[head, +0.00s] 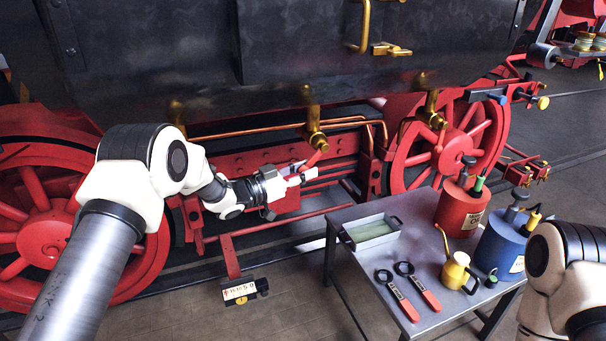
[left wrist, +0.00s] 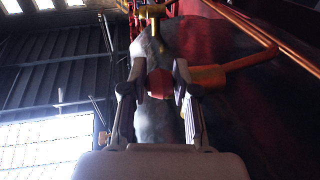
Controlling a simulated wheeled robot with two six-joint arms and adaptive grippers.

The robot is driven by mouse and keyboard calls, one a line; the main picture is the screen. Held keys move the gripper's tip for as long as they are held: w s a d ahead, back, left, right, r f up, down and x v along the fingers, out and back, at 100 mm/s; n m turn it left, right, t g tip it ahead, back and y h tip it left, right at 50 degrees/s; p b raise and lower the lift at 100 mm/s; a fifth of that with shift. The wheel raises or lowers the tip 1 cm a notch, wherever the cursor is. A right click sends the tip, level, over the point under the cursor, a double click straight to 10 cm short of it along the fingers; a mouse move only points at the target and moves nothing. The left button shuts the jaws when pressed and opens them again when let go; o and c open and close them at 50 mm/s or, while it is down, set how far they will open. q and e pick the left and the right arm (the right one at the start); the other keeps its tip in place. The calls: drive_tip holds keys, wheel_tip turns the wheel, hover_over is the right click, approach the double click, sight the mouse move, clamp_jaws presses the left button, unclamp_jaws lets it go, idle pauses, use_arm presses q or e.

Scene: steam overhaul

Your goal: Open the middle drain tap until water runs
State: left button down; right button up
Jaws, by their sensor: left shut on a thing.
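The middle drain tap (head: 315,128) is brass and hangs under the black tank, with a red lever (head: 313,160) slanting down to the left from its lower end. My left gripper (head: 304,175) is at the lower end of this lever. In the left wrist view the two fingers (left wrist: 160,84) are closed on the red lever end (left wrist: 160,83). No running water shows below the tap. My right gripper is outside the views; only part of my right arm shows at the lower right.
Other brass taps hang at left (head: 177,112) and right (head: 432,108). Copper pipes and red wheels (head: 450,150) lie behind. A grey table (head: 350,270) at right holds a tray (head: 370,231), red-handled tools, a brass oil can (head: 456,271) and red and blue canisters.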

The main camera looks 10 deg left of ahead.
use_arm(q)
drive_tip(key=w+d+n+t+h+b, duration=0.1)
drive_tip(key=t+b, duration=0.1)
drive_tip(key=b, duration=0.4)
drive_tip(key=w+d+f+n+t+h+b, duration=0.1)
drive_tip(key=d+t+h+b, duration=0.1)
drive_tip(key=b, duration=0.4)
drive_tip(key=w+d+n+t+h+b, duration=0.1)
drive_tip(key=t+b, duration=0.2)
drive_tip(key=b, duration=0.4)
drive_tip(key=shift+d+f+t, duration=0.25)
drive_tip(key=shift+f+t, duration=0.15)
drive_tip(key=shift+r, duration=0.1)
drive_tip(key=c, duration=0.8)
unclamp_jaws()
drive_tip(key=shift+w+d, duration=0.1)
drive_tip(key=shift+c, duration=0.2)
drive_tip(key=v, duration=1.2)
drive_tip(key=shift+f, duration=0.2)
